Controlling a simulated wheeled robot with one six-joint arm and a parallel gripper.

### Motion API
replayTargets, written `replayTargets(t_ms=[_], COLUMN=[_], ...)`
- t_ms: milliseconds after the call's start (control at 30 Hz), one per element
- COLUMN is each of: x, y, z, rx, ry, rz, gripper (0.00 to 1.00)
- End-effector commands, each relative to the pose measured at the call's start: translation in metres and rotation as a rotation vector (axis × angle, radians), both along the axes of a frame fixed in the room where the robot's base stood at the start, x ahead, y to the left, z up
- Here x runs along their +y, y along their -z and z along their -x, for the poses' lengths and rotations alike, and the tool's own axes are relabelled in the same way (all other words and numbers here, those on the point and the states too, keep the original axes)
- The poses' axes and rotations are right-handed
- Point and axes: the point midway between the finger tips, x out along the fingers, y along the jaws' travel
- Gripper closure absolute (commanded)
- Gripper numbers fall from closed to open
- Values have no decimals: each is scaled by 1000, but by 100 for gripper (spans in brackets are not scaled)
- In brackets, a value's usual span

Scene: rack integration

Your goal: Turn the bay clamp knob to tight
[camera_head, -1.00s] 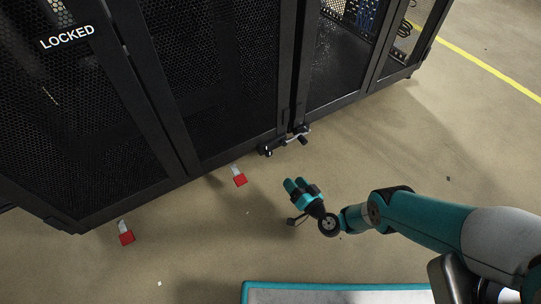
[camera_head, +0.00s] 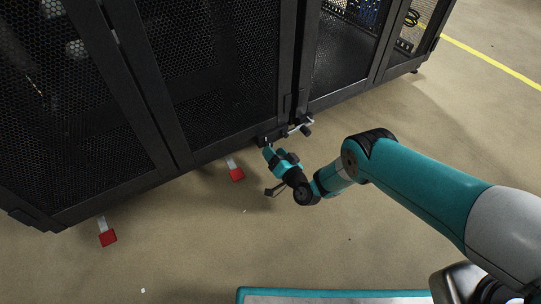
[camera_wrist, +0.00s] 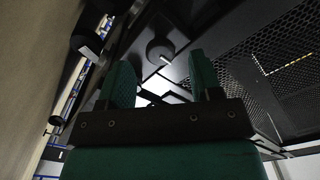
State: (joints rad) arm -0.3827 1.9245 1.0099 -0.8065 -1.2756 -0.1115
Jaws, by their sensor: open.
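A dark round knob (camera_wrist: 157,50) with a white mark on its face shows in the wrist view, ahead of my fingertips and between their lines. A second dark knob with a pale mark (camera_wrist: 86,42) shows to its left. I cannot tell from a label which is the bay clamp knob. My gripper (camera_head: 269,151) is open and empty, at the lower edge of the rack. Its two green fingers (camera_wrist: 162,75) stand apart and do not appear to touch the knob. In the head view, the gripper largely hides the left knob; the clamp hardware (camera_head: 301,127) shows just right of it.
The black mesh-door rack (camera_head: 190,160) fills the upper left. A teal-edged pale surface (camera_head: 330,296) lies at the bottom. The floor between is clear.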

Motion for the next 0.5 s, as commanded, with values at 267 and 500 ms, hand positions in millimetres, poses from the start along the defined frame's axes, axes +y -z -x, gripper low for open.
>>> replayTargets(t_ms=[267, 500], x=[16, 18], y=[3, -1], z=[-22, -26], rx=[-2, -1], ry=[-2, 1], rz=[0, 0], gripper=[41, 41])
